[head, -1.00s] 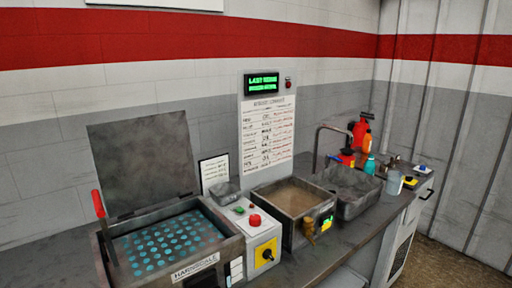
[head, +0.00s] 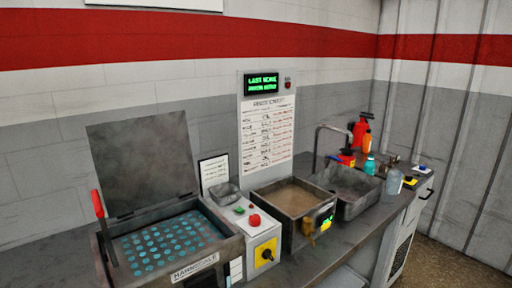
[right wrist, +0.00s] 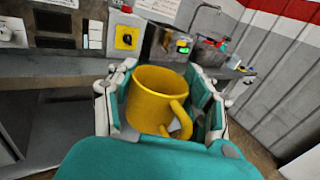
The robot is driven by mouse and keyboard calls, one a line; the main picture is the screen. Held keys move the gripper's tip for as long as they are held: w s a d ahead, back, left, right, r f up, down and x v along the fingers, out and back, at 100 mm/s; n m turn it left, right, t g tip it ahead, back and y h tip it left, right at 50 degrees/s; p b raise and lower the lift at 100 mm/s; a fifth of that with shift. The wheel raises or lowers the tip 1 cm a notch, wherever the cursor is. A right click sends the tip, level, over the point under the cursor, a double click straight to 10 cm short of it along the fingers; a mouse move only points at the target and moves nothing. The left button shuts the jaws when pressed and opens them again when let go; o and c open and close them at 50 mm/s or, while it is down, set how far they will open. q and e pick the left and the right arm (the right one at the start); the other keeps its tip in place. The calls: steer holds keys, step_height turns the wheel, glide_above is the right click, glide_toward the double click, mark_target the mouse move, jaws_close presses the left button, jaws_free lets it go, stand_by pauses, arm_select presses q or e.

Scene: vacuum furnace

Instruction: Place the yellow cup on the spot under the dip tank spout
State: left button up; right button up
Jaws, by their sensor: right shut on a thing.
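The yellow cup (right wrist: 152,100) is in the right wrist view, roughly upright with its handle toward the camera. My right gripper (right wrist: 160,72) is shut on it, with teal-padded fingers on both sides. The dip tank (head: 295,202) is an open metal tank with brownish contents on the counter. A brass-coloured spout (head: 310,232) is on its front; it also shows small in the right wrist view (right wrist: 167,39), beyond the cup. The spot under the spout cannot be made out clearly. Neither gripper shows in the head view.
Left of the tank stand a control box (head: 255,235) and an open-lidded bath (head: 170,240) with a red handle. To the right are a sink (head: 350,190), a curved faucet (head: 330,128) and several bottles (head: 393,182). A narrow strip of counter (head: 310,268) is bare in front.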

steer(key=shift+w+r+m+h, duration=0.2)
steer(key=shift+m+h, duration=0.2)
steer(key=shift+h, duration=0.2)
steer(key=shift+r+m+h, duration=0.15)
steer(key=shift+m+h, duration=0.15)
steer(key=shift+h, duration=0.2)
steer(key=shift+w+d, duration=0.1)
steer(key=shift+d, duration=0.05)
